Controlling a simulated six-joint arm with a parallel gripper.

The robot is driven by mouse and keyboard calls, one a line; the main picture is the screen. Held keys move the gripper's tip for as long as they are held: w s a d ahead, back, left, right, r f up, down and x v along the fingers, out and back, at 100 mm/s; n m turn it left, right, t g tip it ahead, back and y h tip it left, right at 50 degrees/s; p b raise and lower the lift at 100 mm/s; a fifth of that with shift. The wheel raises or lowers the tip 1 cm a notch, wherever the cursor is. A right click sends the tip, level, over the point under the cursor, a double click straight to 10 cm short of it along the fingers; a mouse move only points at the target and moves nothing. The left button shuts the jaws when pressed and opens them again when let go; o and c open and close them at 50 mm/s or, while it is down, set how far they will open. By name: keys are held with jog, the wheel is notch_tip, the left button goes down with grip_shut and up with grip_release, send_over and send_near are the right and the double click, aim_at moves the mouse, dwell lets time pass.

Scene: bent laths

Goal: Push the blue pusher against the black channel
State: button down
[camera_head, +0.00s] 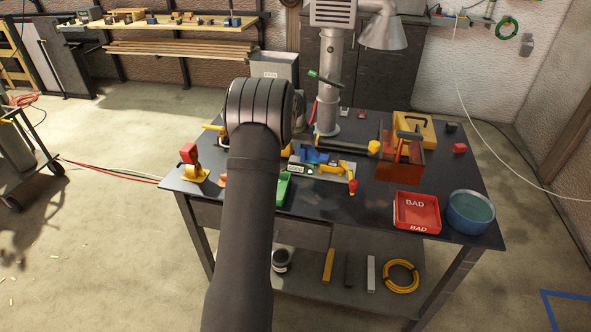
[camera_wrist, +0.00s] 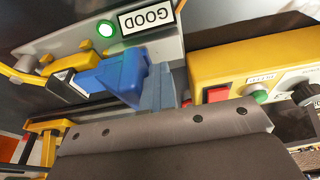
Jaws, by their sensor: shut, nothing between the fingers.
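The blue pusher (camera_wrist: 115,78) lies across the grey fixture (camera_wrist: 165,45) in the wrist view; it also shows in the head view (camera_head: 316,157). A small black piece with a pale face (camera_wrist: 64,84), which looks like the black channel, sits at the pusher's left end. They appear to touch, but I cannot be sure. In the head view my arm hides the gripper.
A green lamp (camera_wrist: 107,29) glows beside the GOOD label (camera_wrist: 146,19). A yellow control box (camera_wrist: 240,75) with a red button stands close at right. On the table are a red BAD tray (camera_head: 417,212), a blue round tub (camera_head: 470,212) and an orange box (camera_head: 400,160).

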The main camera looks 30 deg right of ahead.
jog(key=shift+w+a, duration=2.5)
jog(key=shift+a, duration=0.05)
notch_tip(320, 180, up, 8)
jog(key=shift+f, duration=0.1)
notch_tip(320, 180, down, 8)
jog(key=shift+r, duration=0.2)
jog(key=shift+s+d+f, duration=0.1)
jog(key=shift+d+f, duration=0.05)
jog(key=shift+s+d, duration=0.15)
